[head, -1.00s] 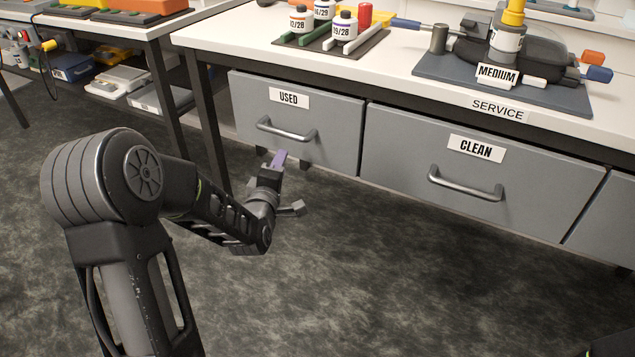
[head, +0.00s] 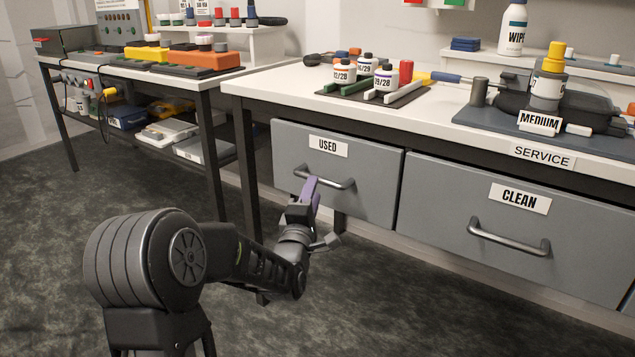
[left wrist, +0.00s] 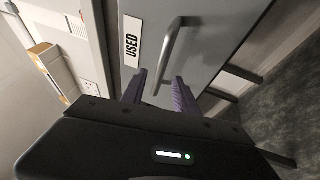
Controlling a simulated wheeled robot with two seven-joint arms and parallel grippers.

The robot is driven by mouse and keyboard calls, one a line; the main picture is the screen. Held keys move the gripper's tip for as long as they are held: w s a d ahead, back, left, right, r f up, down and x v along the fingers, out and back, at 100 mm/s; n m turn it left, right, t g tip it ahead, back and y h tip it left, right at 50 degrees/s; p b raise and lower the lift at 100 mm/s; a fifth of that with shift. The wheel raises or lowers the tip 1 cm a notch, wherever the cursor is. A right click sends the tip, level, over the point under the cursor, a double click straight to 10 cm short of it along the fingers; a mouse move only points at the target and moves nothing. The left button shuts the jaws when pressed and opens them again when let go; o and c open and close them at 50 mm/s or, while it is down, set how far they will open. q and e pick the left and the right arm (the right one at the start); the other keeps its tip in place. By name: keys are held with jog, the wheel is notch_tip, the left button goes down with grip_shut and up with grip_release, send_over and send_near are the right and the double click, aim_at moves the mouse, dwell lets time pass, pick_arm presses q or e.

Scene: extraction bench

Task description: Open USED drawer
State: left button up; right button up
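The USED drawer (head: 375,195) is a grey front with a white USED label (head: 328,147) and a metal bar handle (head: 340,184). It looks shut, in line with the front beside it. My left gripper (head: 311,188), with purple fingers, is at the left part of the handle. In the left wrist view, the two fingers (left wrist: 158,92) are apart, with the handle (left wrist: 170,50) running between them; the USED label (left wrist: 132,42) is beside it. I cannot tell whether the fingers touch the bar. My right gripper is out of view.
The CLEAN drawer (head: 450,245) with its own handle (head: 508,240) is to the right. The white benchtop (head: 420,118) above carries bottles and a MEDIUM stand. Another bench (head: 90,67) stands at the left. The floor (head: 50,215) in front is clear.

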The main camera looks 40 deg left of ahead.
pick_arm(q)
jog(key=x, duration=0.5)
jog(key=shift+w+b, duration=0.15)
jog(key=shift+b, duration=0.2)
grip_shut()
dwell(1.1)
